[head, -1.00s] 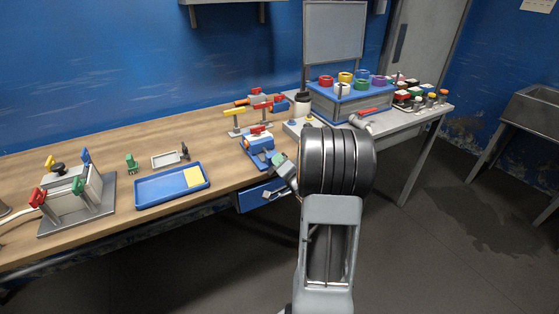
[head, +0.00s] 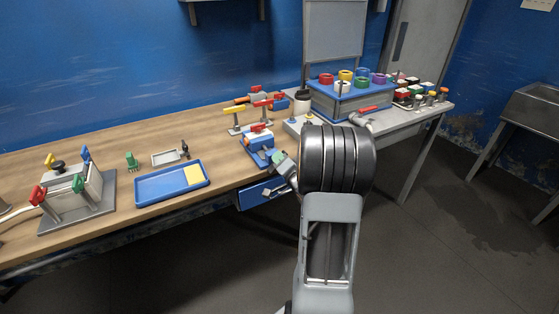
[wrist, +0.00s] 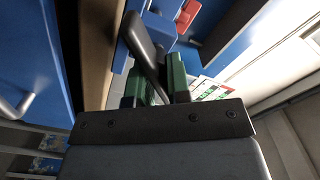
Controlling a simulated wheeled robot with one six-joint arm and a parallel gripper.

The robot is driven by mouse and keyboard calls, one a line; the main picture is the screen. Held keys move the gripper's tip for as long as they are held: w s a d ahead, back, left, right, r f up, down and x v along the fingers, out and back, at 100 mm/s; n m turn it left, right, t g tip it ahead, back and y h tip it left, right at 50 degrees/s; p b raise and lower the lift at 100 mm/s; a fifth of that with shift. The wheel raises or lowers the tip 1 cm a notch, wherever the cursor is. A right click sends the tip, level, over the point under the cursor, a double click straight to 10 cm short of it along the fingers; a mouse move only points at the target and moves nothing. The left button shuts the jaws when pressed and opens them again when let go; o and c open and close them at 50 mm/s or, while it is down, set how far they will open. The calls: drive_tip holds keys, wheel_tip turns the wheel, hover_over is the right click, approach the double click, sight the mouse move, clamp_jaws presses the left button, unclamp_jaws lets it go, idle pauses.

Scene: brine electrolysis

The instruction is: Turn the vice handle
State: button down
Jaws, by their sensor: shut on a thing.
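The vice (head: 256,142) is blue and white with red parts on top. It stands at the front right edge of the wooden bench, and my arm hides part of its right side. In the wrist view its dark grey handle (wrist: 142,42) is a flat bar running at a slant between my green finger pads. My gripper (wrist: 153,80) is shut on the handle. In the head view my gripper (head: 279,160) is beside the vice, mostly hidden behind my wrist.
A blue tray (head: 150,189) with a yellow piece lies on the bench. A blue drawer (head: 254,194) is under the bench edge near my gripper. Yellow and red valve handles (head: 234,111) stand behind the vice. A grey side table (head: 391,124) with a blue rack is at right.

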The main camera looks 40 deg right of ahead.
drive_tip(key=shift+s+d+f, duration=0.1)
drive_tip(key=shift+d+f, duration=0.05)
drive_tip(key=shift+f, duration=0.05)
drive_tip(key=c, duration=1.2)
unclamp_jaws()
drive_tip(key=shift+r, duration=0.1)
drive_tip(key=s+a+b, duration=0.1)
drive_tip(key=s+b, duration=0.3)
drive_tip(key=s, duration=0.6)
drive_tip(key=shift+s+a, duration=0.2)
drive_tip(key=shift+s, duration=0.1)
drive_tip(key=s+b, duration=0.1)
drive_tip(key=b, duration=0.3)
drive_tip(key=s+b, duration=0.1)
drive_tip(key=b, duration=0.3)
drive_tip(key=shift+s+a, duration=0.15)
drive_tip(key=shift+a, duration=0.05)
